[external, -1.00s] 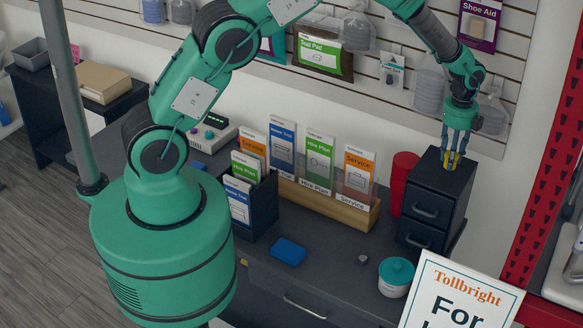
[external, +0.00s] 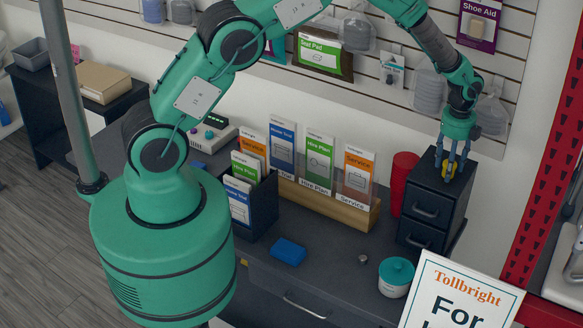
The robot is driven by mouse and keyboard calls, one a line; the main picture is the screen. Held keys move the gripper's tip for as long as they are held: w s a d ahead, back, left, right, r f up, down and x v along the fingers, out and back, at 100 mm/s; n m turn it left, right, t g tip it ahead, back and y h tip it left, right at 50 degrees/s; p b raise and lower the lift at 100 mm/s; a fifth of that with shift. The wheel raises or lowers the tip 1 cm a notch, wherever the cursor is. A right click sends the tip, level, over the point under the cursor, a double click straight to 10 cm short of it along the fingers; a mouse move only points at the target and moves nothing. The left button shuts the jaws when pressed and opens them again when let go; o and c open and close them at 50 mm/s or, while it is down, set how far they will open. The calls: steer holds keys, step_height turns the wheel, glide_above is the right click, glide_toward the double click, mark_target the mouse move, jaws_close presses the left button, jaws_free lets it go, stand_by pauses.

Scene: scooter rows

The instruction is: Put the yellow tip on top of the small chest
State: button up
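The small chest (external: 432,211) is dark, with two drawers, and stands upright at the right end of the dark counter. The yellow tip (external: 449,169) is small and appears to rest on the chest's top, partly hidden by the fingers. My gripper (external: 451,166) points down just over the chest top, its fingers spread around the yellow tip. It looks open; any contact with the tip is too small to tell.
A red cylinder (external: 403,184) stands just left of the chest. A brochure rack (external: 330,205) is further left. A teal-lidded jar (external: 396,278), a small grey knob (external: 363,259) and a blue block (external: 288,252) sit in front. A slatted wall with hanging packs is behind.

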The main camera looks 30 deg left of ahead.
steer(key=shift+r, duration=0.2)
step_height(320, 180, up, 12)
steer(key=b, duration=0.1)
stand_by(0.7)
stand_by(0.5)
